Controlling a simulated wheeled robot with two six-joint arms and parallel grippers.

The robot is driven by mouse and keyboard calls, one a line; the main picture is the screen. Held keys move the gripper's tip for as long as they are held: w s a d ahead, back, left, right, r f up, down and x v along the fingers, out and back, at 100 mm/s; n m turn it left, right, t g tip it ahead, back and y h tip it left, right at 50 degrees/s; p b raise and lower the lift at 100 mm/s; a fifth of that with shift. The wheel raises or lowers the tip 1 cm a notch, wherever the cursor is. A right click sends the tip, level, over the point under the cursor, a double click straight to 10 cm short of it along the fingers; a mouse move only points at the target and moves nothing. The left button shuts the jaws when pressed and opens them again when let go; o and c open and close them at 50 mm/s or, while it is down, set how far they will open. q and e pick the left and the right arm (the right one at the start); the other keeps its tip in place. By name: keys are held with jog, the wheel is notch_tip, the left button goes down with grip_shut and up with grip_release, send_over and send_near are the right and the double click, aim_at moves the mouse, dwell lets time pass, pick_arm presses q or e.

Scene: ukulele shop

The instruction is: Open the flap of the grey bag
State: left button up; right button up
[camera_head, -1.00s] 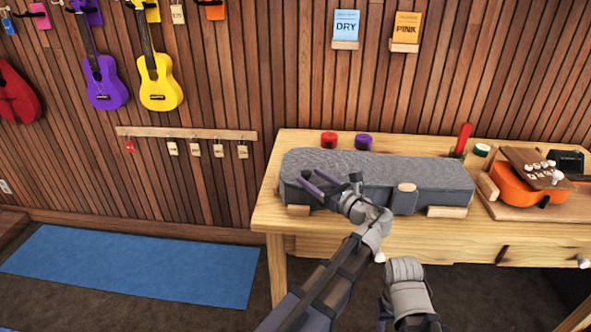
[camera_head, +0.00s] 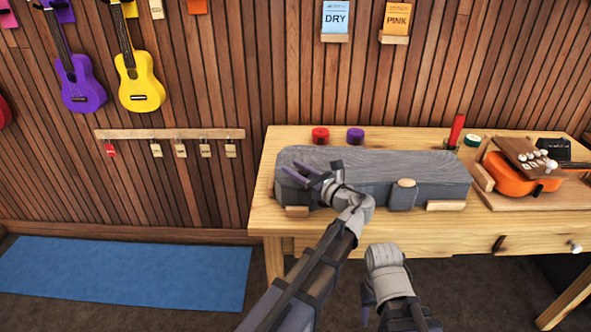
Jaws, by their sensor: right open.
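The grey bag (camera_head: 440,165) lies lengthwise on the wooden workbench, its flat top lying closed. A grey tab with a wooden toggle (camera_head: 406,183) hangs down its front, right of the middle. My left gripper (camera_head: 289,169) is over the left end of the bag, near its front top edge. Its two purple fingers stand apart with nothing seen between them; whether they touch the bag I cannot tell. My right gripper (camera_head: 368,299) is low in front of the bench, pointing down, clear of the bag. It is open, with its fingers partly hidden.
Wooden blocks (camera_head: 446,205) sit at the bag's front. Red (camera_head: 320,136) and purple (camera_head: 355,135) round items stand behind it. An orange ukulele (camera_head: 522,178) lies on the bench at right. A blue mat (camera_head: 125,274) lies on the floor at left.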

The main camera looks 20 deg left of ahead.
pick_arm(q)
grip_shut()
dwell(0.9)
